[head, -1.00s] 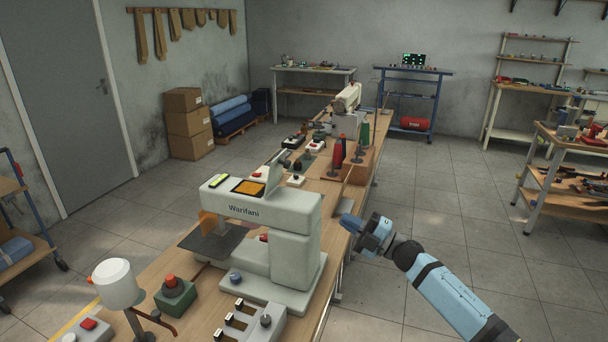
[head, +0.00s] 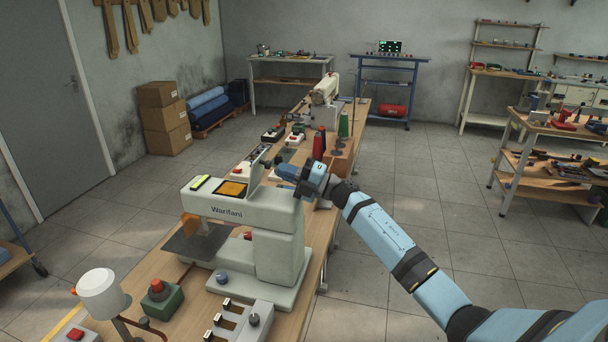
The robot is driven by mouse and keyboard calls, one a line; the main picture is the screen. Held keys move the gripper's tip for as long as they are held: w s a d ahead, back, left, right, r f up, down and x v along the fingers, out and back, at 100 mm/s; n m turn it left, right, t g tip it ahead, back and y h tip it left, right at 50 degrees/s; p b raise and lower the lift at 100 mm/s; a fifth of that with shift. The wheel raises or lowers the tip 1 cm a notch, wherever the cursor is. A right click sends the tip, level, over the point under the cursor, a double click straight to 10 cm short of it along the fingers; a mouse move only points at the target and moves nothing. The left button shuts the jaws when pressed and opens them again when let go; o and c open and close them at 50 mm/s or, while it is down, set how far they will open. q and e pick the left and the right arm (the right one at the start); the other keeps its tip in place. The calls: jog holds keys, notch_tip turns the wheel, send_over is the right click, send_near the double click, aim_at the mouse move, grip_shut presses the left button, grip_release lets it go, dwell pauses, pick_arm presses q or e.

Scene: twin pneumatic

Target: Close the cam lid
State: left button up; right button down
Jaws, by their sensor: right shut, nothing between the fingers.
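The white sewing machine (head: 232,210) marked "Warifani" stands on the long wooden workbench. Its cam lid (head: 255,172) is a pale panel standing up, tilted, at the right edge of an orange recess (head: 232,188) in the machine's top. The recess is uncovered. My right gripper (head: 271,164) is shut and empty, with its fingertips just to the right of the upper part of the lid. I cannot tell whether they touch it. My left gripper is not in view.
Thread cones (head: 319,143) stand on the bench behind my right gripper. A white lamp-like head (head: 103,293), a green box with a red button (head: 160,298) and a switch panel (head: 240,322) sit at the near end.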

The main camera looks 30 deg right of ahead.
jog(key=shift+w+a+r, duration=0.2)
jog(key=shift+w+a, duration=0.3)
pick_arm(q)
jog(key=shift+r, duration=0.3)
